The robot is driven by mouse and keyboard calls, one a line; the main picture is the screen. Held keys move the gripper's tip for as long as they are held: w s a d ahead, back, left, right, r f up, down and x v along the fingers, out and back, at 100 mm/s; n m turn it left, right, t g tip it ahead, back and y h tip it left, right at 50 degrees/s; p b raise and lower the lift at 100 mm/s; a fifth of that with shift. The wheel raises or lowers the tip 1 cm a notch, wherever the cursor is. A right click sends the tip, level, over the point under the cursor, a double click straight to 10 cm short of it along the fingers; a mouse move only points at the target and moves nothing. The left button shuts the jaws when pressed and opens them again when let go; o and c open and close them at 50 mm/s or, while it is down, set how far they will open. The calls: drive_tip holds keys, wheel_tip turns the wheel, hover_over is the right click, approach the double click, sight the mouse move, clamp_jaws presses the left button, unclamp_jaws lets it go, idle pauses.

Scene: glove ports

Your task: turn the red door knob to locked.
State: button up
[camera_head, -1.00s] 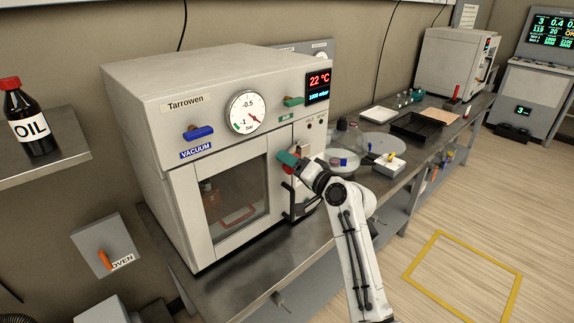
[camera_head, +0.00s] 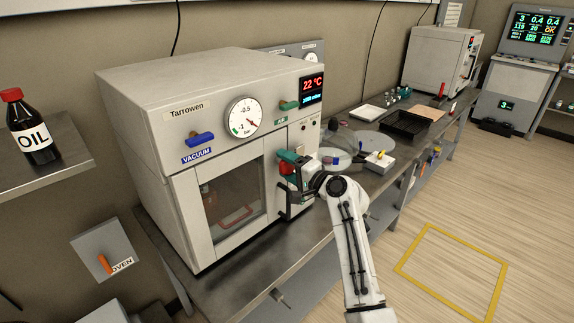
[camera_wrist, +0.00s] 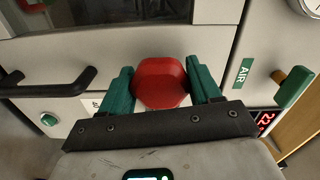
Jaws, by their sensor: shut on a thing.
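The red door knob (camera_wrist: 161,82) is on the front of the white oven (camera_head: 185,145), beside the glass door. In the wrist view it sits between the two green fingers of my gripper (camera_wrist: 163,90), which is shut on it. In the head view my gripper (camera_head: 289,163) reaches the oven front at its right side, and a little of the red knob (camera_head: 287,168) shows between the fingers. The black door handle (camera_wrist: 50,85) is to the left of the knob in the wrist view. Any lock marking by the knob is mostly hidden by my gripper.
A green AIR knob (camera_wrist: 293,87) is right of my gripper in the wrist view. A blue vacuum knob (camera_head: 200,139) is on the oven's upper left. Glassware and a black tray (camera_head: 408,124) stand on the bench to the right. An oil bottle (camera_head: 30,130) stands on the left shelf.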

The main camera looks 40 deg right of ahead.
drive_tip(key=o, duration=1.2)
drive_tip(key=shift+f, duration=0.1)
drive_tip(key=shift+s, duration=0.1)
drive_tip(key=s+b, duration=0.2)
drive_tip(key=s, duration=0.8)
drive_tip(key=shift+s+d, duration=0.15)
drive_tip(key=shift+s, duration=0.15)
